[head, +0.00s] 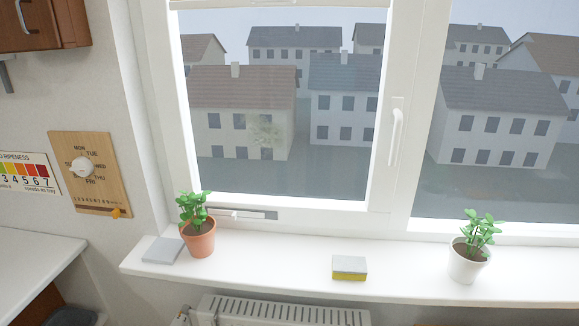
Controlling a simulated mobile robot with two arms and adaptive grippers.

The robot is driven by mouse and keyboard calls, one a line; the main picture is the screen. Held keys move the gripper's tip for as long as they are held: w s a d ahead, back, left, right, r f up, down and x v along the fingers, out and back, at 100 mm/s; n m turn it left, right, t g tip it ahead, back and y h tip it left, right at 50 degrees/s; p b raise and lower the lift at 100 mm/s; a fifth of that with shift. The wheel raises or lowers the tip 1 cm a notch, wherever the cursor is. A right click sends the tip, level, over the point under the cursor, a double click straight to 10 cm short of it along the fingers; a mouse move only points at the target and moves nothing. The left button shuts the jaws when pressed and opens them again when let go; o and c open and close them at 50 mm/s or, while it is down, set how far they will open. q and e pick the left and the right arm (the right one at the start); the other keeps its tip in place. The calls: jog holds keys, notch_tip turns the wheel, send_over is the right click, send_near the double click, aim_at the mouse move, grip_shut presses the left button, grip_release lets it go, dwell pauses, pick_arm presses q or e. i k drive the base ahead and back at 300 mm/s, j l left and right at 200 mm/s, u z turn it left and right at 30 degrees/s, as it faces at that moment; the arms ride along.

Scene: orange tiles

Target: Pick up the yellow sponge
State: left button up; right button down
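The yellow sponge (349,268) lies on the white windowsill (300,262) in the head view, right of the middle. It has a grey top layer and a yellow lower layer, and it sits near the sill's front edge. Nothing touches it. Neither of my grippers shows in the head view.
A plant in a terracotta pot (200,240) and a flat grey slab (163,250) stand on the sill at left. A plant in a white pot (467,263) stands at right. A radiator (280,312) is below. The sill around the sponge is clear.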

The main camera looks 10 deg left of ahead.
aim_at(345, 267)
jog(key=z, duration=0.4)
jog(key=i+j+z, duration=0.1)
jog(key=z, duration=0.25)
jog(key=j+z, duration=0.2)
jog(key=z, duration=0.2)
jog(key=j+z, duration=0.1)
jog(key=z, duration=0.25)
jog(key=u, duration=0.45)
jog(key=j+u, duration=0.15)
jog(key=u, duration=0.7)
jog(key=j+u, duration=0.1)
jog(key=u, duration=0.8)
jog(key=i, duration=0.05)
